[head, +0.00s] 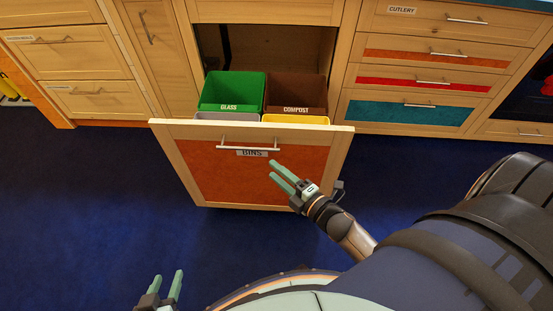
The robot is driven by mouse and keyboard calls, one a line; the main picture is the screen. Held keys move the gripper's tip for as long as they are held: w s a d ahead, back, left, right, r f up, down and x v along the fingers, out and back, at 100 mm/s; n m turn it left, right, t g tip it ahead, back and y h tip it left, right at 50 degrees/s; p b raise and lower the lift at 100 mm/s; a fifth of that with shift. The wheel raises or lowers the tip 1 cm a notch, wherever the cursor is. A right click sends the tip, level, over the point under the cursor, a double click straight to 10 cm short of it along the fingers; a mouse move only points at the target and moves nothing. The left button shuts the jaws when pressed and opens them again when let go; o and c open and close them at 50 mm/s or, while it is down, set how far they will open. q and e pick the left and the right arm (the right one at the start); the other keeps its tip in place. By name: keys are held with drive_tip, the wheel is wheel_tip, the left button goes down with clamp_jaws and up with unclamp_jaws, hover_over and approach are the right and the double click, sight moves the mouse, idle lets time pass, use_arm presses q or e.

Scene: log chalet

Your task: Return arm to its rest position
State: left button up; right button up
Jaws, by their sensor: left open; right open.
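My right gripper (279,178) is open and empty. In the head view it appears in front of the orange-faced BINS drawer (220,180), just below and right of the drawer's bar handle (247,148). I cannot tell whether it touches the drawer front. My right arm reaches in from the lower right. My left gripper (167,284) is at the bottom edge of the view, with its two green fingers apart and nothing between them. The rest of my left arm is out of view.
The BINS drawer is pulled out and holds a green GLASS bin (231,91), a brown COMPOST bin (294,94), a grey bin (228,116) and a yellow bin (295,119). Closed drawers (420,111) flank it. The blue floor (90,200) at left is clear.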

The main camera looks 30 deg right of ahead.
use_arm(q)
drive_tip(key=shift+s, duration=0.35)
use_arm(e)
drive_tip(key=shift+s+d, duration=0.1)
drive_tip(key=shift+s, duration=0.25)
use_arm(q)
drive_tip(key=shift+w+r, duration=0.15)
drive_tip(key=shift+w, duration=0.05)
use_arm(e)
drive_tip(key=s+a+f+m+g, duration=0.3)
drive_tip(key=s+a+m+g, duration=0.55)
drive_tip(key=m, duration=0.75)
use_arm(q)
drive_tip(key=s+a+r+p, duration=0.2)
drive_tip(key=a+r+p, duration=0.1)
drive_tip(key=r+p, duration=0.6)
drive_tip(key=p, duration=0.3)
drive_tip(key=shift+a+n+y+p, duration=0.35)
drive_tip(key=shift+n+y+p, duration=0.05)
use_arm(e)
drive_tip(key=s+d+r+t, duration=0.1)
drive_tip(key=r, duration=0.3)
drive_tip(key=s+d+r+t+h, duration=0.1)
drive_tip(key=s+d+r, duration=0.1)
drive_tip(key=r, duration=0.3)
drive_tip(key=shift+s+d+m, duration=0.25)
drive_tip(key=shift+d+m, duration=0.05)
drive_tip(key=shift+m, duration=0.1)
